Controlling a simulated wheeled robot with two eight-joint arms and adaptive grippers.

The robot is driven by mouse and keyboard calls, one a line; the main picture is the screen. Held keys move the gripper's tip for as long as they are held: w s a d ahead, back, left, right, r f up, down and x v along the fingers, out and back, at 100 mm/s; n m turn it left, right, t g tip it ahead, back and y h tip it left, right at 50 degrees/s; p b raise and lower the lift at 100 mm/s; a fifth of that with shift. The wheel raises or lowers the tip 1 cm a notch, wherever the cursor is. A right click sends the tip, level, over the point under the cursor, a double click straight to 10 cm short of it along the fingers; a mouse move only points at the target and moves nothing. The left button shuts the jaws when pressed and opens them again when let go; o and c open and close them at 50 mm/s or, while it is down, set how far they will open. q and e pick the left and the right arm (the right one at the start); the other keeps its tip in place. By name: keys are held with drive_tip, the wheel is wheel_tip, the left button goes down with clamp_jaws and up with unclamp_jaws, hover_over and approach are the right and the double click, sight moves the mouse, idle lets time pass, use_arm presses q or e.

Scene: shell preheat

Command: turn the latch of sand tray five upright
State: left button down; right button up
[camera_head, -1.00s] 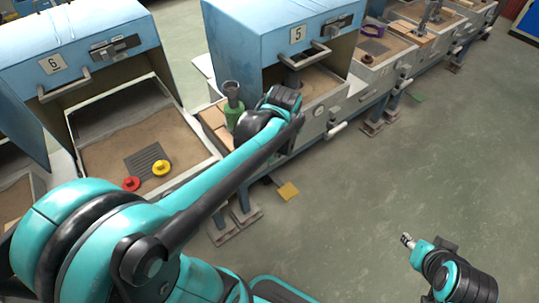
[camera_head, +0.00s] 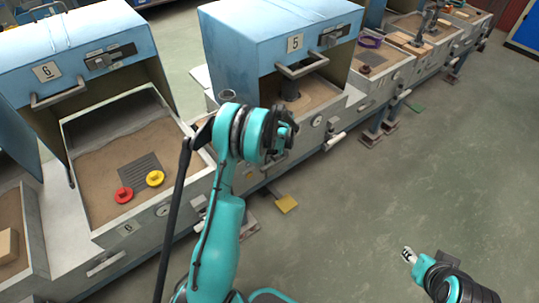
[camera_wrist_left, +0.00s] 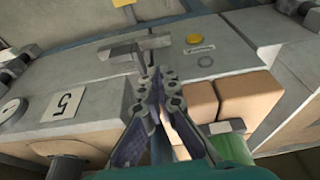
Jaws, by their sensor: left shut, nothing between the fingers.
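Sand tray five (camera_head: 316,115) stands under the blue hood marked 5, with its front partly hidden behind my left arm. In the left wrist view, its grey front panel (camera_wrist_left: 95,70) carries the number 5 plate (camera_wrist_left: 64,104). A grey bar (camera_wrist_left: 140,46), which looks like the latch, lies lengthwise along the front, not upright. My left gripper (camera_wrist_left: 157,76) is shut and empty, its tips close to that bar; I cannot tell whether they touch. In the head view, my left gripper (camera_head: 284,139) is mostly hidden by its wrist. My right gripper (camera_head: 407,254) hangs over open floor at lower right.
A yellow button (camera_wrist_left: 192,38) is on the panel. Tray six (camera_head: 103,165), holding a red and a yellow piece, stands left. The floor at right is clear.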

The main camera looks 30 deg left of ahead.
sight(266, 167)
use_arm(q)
drive_tip(key=b+x, duration=0.1)
drive_tip(key=x, duration=0.2)
drive_tip(key=b+x, duration=0.2)
drive_tip(key=x, duration=0.2)
drive_tip(key=d+b+x, duration=0.1)
drive_tip(key=x, duration=0.3)
drive_tip(key=shift+s+f, duration=0.1)
drive_tip(key=shift+f, duration=0.15)
